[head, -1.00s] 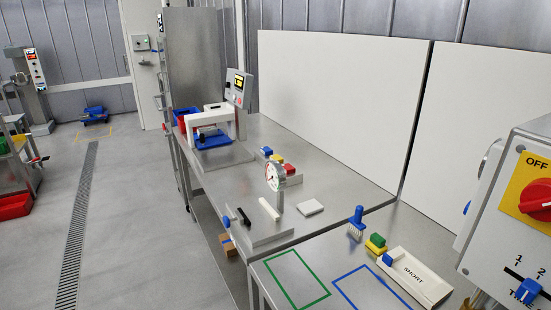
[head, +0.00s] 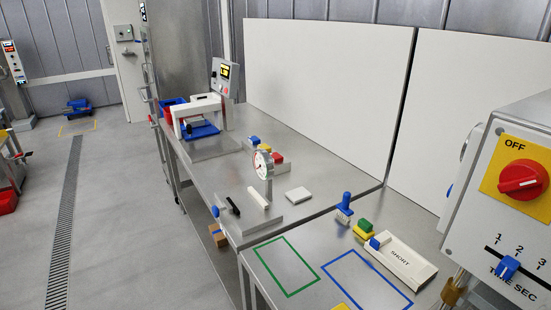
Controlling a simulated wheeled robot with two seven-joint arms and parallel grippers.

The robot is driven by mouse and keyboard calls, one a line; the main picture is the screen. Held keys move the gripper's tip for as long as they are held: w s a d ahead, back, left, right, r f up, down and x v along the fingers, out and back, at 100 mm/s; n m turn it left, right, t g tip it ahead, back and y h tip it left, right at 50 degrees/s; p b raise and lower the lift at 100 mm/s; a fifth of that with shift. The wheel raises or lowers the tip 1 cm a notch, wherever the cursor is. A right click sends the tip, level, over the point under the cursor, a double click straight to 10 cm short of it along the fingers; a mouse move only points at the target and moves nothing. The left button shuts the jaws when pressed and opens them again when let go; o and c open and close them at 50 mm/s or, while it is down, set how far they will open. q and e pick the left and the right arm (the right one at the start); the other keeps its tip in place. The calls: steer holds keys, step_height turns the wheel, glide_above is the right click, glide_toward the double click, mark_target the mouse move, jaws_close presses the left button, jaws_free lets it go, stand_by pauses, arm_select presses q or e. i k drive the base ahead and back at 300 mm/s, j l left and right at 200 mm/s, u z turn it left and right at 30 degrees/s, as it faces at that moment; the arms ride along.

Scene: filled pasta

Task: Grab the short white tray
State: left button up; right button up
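The short white tray (head: 408,263) lies on the near steel table at the right, with the word SHORT printed on its face. A blue knob or block (head: 380,241) sits at its left end. The tray lies just right of a blue outlined rectangle (head: 345,288) on the table top. Neither of my grippers shows in the head view.
A control box (head: 510,200) with a red OFF knob stands right of the tray. A green and yellow block (head: 364,228) and a blue-handled brush (head: 345,208) stand behind it. The green outlined rectangle (head: 262,249) is bare. A dial gauge fixture (head: 262,165) stands on the farther table.

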mark_target(197, 121)
steer(key=i+j+u, duration=0.1)
steer(key=j+u, duration=0.3)
steer(key=i+j+u, duration=0.15)
steer(key=j+u, duration=0.2)
steer(key=i+j+u, duration=0.2)
steer(key=j+u, duration=0.2)
steer(key=i+j+z, duration=0.15)
steer(key=i, duration=3)
steer(key=i+u, duration=0.2)
steer(key=i, duration=0.6)
steer(key=i+l+u, duration=0.25)
steer(key=i, duration=0.5)
steer(key=i+j+z, duration=0.1)
steer(key=i+z, duration=0.15)
steer(key=i+j+z, duration=0.2)
steer(key=i, duration=0.15)
steer(key=i+z, duration=0.1)
steer(key=z, duration=0.35)
steer(key=i+j+z, duration=0.1)
steer(key=z, duration=0.4)
steer(key=j+z, duration=0.2)
steer(key=z, duration=0.25)
steer(key=i+j+z, duration=0.1)
steer(key=z, duration=0.35)
steer(key=j, duration=0.1)
